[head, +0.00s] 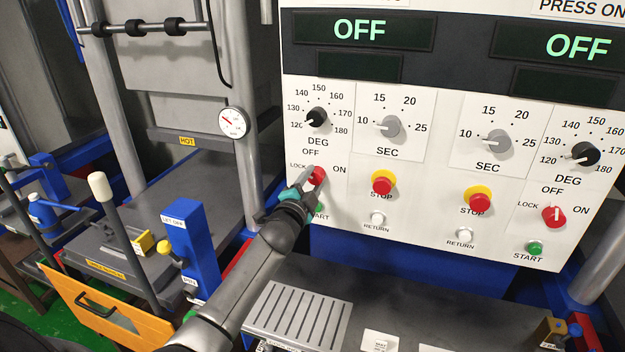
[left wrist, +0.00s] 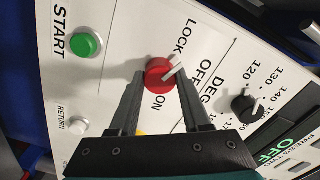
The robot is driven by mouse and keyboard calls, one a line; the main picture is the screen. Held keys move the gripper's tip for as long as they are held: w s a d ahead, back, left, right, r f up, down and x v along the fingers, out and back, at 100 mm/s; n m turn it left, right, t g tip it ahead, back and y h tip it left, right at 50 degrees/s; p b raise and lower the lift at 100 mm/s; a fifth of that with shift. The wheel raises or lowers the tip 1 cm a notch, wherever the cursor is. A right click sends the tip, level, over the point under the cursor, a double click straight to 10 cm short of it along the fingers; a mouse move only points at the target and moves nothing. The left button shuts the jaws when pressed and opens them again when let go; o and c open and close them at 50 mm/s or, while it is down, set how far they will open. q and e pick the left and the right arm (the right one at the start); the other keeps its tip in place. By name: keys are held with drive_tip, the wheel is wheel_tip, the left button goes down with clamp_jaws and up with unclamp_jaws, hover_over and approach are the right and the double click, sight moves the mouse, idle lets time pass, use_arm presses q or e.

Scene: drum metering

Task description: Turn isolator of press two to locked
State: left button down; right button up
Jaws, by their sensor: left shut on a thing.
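The red isolator knob (head: 318,174) of the left-hand control set sits on the white panel (head: 339,225), with OFF above it, LOCK to its left and ON to its right. It also shows in the left wrist view (left wrist: 157,75), where its pale pointer lies roughly between LOCK and OFF. My left gripper (head: 306,181) is shut on this knob, its fingers on either side, partly covering it in the head view. The right-hand set has its own red isolator (head: 554,217), with its pointer up towards OFF. My right gripper is not in view.
Near the held knob are a green START button (left wrist: 86,45), a red STOP button (head: 382,184), a white RETURN button (head: 377,218) and a black DEG dial (head: 316,117). Both lit displays read OFF. A press with a gauge (head: 233,123) stands left.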

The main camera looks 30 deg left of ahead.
use_arm(q)
drive_tip(key=shift+n, duration=1.6)
drive_tip(key=shift+c, duration=1.8)
unclamp_jaws()
drive_tip(key=v, duration=1.5)
drive_tip(key=shift+s, duration=0.15)
